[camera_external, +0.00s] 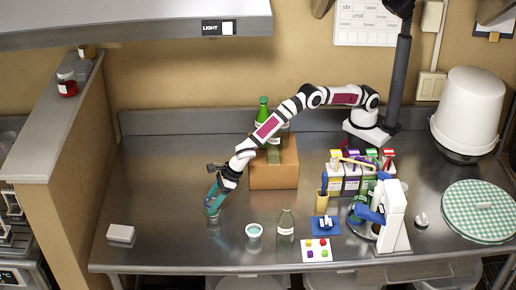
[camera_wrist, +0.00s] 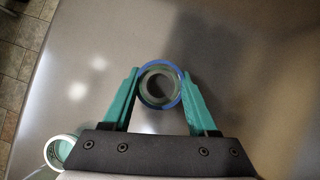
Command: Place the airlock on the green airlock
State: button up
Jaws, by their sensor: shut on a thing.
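My gripper (camera_external: 212,201) points down over the left part of the steel counter. In the wrist view its teal fingers (camera_wrist: 160,92) are shut on a round, hollow, greenish see-through piece with a blue rim (camera_wrist: 160,67), which I take for the airlock. In the external view its lower end (camera_external: 212,213) shows small and blurred at the fingertips, at or close above the counter; I cannot tell which. A small white-rimmed cup, teal inside (camera_external: 254,231), stands to the right of my gripper. It also shows in the wrist view (camera_wrist: 62,150). I cannot tell which thing is the green airlock.
A cardboard box (camera_external: 273,176) with green bottles stands behind. A clear bottle (camera_external: 286,224), a card with coloured pieces (camera_external: 316,250), a blue mat (camera_external: 326,233) and a white machine (camera_external: 392,216) stand right. A white block (camera_external: 120,233) lies left. Counter around the gripper is clear.

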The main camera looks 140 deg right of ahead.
jog(key=shift+f, duration=0.3)
jog(key=o, duration=1.3)
jog(key=shift+r, duration=0.15)
jog(key=v, duration=1.3)
jog(key=s+a+r+m+g+y, duration=0.1)
jog(key=s+a+r+m, duration=0.2)
jog(key=s+m, duration=0.3)
jog(key=s+a+r+m+g, duration=0.1)
jog(key=s+a+r+m, duration=0.25)
jog(key=s+m, duration=0.25)
jog(key=s+a+m+g+y, duration=0.1)
jog(key=s+a+m, duration=0.3)
jog(key=s+m, duration=0.4)
jog(key=s+a+m+g+y, duration=0.1)
jog(key=s+a+m, duration=0.3)
jog(key=s, duration=0.9)
jog(key=s+a+m+g+y, duration=0.2)
jog(key=s+a+m, duration=0.2)
jog(key=s+m, duration=0.6)
jog(key=shift+s+f+m, duration=0.25)
jog(key=shift+s+m, duration=0.15)
jog(key=shift+m, duration=0.4)
